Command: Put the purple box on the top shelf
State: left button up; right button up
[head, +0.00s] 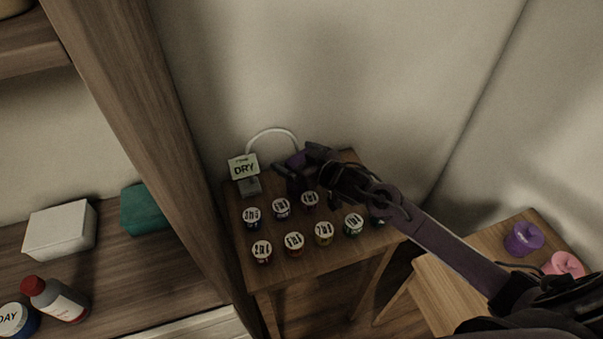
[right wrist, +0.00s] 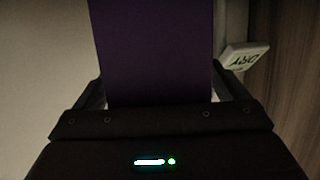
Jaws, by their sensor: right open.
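The purple box (head: 298,159) is at the back of the small wooden table, mostly hidden by my right gripper (head: 303,168). In the right wrist view the purple box (right wrist: 155,50) fills the middle, between the open fingers of my right gripper (right wrist: 158,95). I cannot tell whether the fingers touch it. A wooden shelf unit stands at the left, and part of an upper shelf board (head: 30,60) shows at the top left corner. My left gripper is not in view.
Several white-lidded jars (head: 294,243) stand on the small table, with a DRY sign (head: 243,168) at its back left. The lower shelf holds a white box (head: 60,229), a teal box (head: 146,209) and a red-capped bottle (head: 56,300). A second table (head: 462,282) carries purple and pink items.

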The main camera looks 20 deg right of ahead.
jog(key=shift+c, duration=0.3)
jog(key=shift+r, duration=0.1)
jog(key=c, duration=1.5)
